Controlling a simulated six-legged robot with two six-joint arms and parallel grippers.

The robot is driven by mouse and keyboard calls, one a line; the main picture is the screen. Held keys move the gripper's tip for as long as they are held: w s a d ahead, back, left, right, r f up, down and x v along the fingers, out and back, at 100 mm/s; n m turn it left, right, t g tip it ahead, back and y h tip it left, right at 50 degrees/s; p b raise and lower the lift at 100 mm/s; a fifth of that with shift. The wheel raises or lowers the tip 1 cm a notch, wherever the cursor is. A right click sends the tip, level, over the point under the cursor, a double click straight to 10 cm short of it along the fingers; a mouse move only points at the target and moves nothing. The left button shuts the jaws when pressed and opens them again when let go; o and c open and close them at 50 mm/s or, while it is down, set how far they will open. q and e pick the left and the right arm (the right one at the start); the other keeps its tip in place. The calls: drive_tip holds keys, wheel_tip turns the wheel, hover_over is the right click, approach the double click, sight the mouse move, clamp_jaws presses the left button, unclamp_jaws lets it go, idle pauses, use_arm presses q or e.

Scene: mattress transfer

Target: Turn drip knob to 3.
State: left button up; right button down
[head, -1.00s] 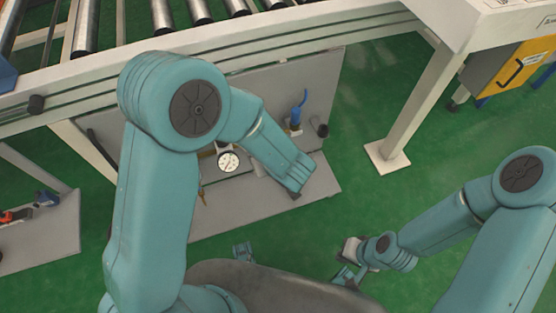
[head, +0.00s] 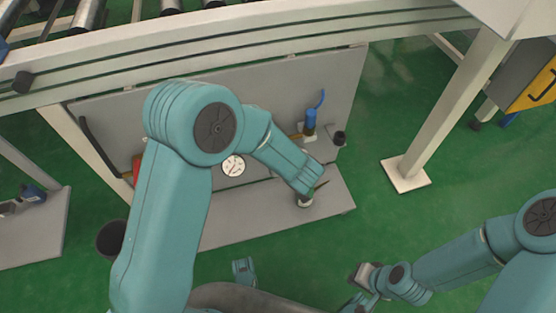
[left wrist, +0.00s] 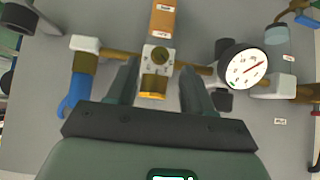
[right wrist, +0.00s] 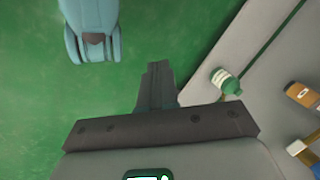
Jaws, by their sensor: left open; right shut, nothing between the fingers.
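In the left wrist view a small drip knob (left wrist: 159,56) with a round slotted brass face sits on a pale block with small marks around it. The marks are too small to read surely. A brass fitting (left wrist: 154,86) is below it. My left gripper (left wrist: 159,82) is open, its fingers on either side of the fitting and just below the knob; I cannot tell whether they touch. In the head view my left arm hides the knob. My right gripper (right wrist: 155,85) is shut and empty over the green floor, away from the panel.
A white gauge (left wrist: 243,66) is close to the right finger, and a blue lever (left wrist: 75,96) is at the left. The grey panel (head: 270,90) stands under the roller conveyor. A green-and-white bottle (right wrist: 227,82) is on its base. A table leg (head: 450,110) stands to the right.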

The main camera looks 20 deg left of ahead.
use_arm(q)
drive_tip(key=b+x, duration=0.1)
drive_tip(key=x, duration=0.3)
use_arm(e)
drive_tip(key=shift+w+d+f+t, duration=0.15)
drive_tip(key=shift+w+f+t, duration=0.25)
drive_tip(key=shift+w+f, duration=0.5)
drive_tip(key=shift+s+f, duration=0.1)
drive_tip(key=shift+s, duration=0.05)
